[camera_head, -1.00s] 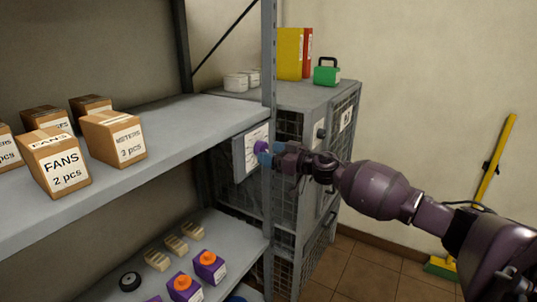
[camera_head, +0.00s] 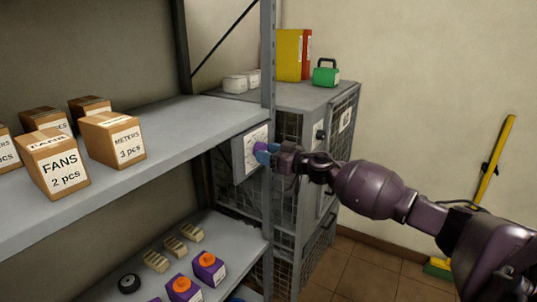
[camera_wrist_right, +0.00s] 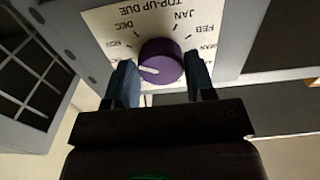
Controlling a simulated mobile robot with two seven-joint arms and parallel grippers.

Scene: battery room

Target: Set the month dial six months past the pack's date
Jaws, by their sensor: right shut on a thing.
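The month dial is a purple knob (camera_wrist_right: 161,62) on a pale card marked TOP-UP DUE (camera_wrist_right: 180,20), with JAN, FEB and DEC legible. Its white pointer mark faces lower left in the right wrist view; the month there is hidden by a finger. In the head view, the dial panel (camera_head: 240,158) hangs at the upper shelf's right end. My right gripper (camera_head: 265,153) is shut on the knob, with a blue finger on either side. Purple packs with orange caps (camera_head: 208,266) stand on the lower shelf; their labels are unreadable. My left gripper is not in view.
Cartons (camera_head: 53,166) stand on the upper shelf (camera_head: 170,150). Behind the panel is a mesh cage (camera_head: 312,150) with binders (camera_head: 292,55) and a green case (camera_head: 326,72) on top. A yellow-handled broom (camera_head: 488,175) leans at the right wall.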

